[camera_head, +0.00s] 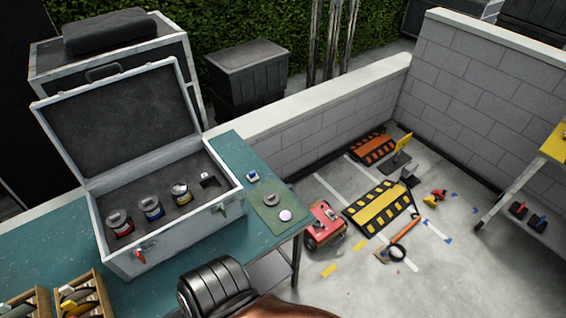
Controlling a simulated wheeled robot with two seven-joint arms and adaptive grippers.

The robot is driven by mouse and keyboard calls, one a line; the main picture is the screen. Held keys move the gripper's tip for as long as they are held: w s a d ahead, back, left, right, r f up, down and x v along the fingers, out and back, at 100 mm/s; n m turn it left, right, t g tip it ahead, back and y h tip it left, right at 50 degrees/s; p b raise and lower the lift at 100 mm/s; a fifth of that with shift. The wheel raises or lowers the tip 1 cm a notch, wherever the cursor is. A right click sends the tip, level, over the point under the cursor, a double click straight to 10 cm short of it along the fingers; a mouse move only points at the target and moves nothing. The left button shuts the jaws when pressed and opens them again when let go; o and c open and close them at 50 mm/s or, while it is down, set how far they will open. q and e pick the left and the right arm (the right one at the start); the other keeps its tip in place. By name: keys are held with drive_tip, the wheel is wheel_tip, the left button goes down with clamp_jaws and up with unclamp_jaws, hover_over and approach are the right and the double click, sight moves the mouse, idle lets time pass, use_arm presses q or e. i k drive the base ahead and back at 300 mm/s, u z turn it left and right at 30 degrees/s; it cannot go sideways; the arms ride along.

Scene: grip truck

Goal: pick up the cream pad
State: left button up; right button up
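A small pale round disc (285,215) lies on a green mat (262,212) at the right end of the teal table. It looks whitish, slightly lavender, and is the closest match I see to the cream pad, but I cannot be sure that it is the pad. A grey round piece (271,199) lies just behind it on the mat. A small blue and white item (252,176) is farther back, near the mat's far end. Neither of my grippers is in view, and nothing is seen touching the disc.
An open silver case (166,247) holding several jars stands left of the mat, lid up. Wooden trays (98,290) are at the front left. The teal table (60,245) ends just right of the mat. Beyond, a red machine (325,226) and striped ramps stand on the floor.

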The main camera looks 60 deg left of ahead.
sight(252, 177)
drive_tip(key=i, duration=2)
drive_tip(key=u, duration=3.25)
